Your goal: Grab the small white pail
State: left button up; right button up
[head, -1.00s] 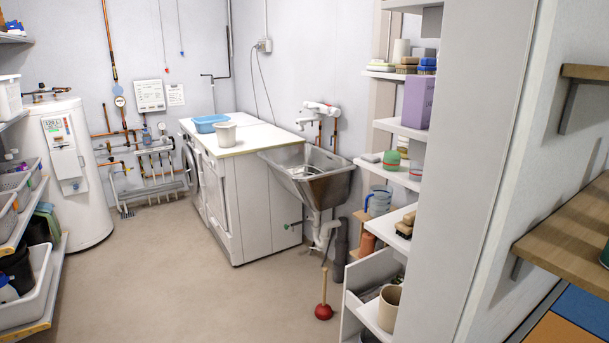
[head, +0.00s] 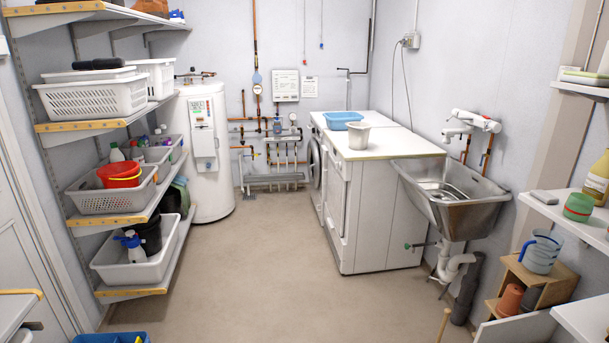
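The small white pail (head: 359,136) stands upright on the white top over the washing machines, near its front left edge. It is off-white, wider at the rim, and sits just in front of a light blue basin (head: 343,120). It is well ahead of me across the room. Neither of my grippers shows in the head view, so I cannot see whether they are open or shut.
The floor (head: 270,270) ahead is clear. Shelves with crates (head: 125,260) line the left. A steel sink (head: 450,195) stands right of the machines (head: 385,220). A shelf (head: 575,215) juts in at right. A blue crate (head: 110,338) sits at bottom left.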

aim_at(358, 131)
jog(key=i+l+u, duration=0.25)
jog(key=i, duration=0.45)
jog(key=i+l+u, duration=0.25)
jog(key=i+l, duration=0.25)
jog(key=i, duration=0.15)
jog(key=i+l+u, duration=0.2)
jog(key=i+l, duration=0.35)
jog(key=i, duration=0.05)
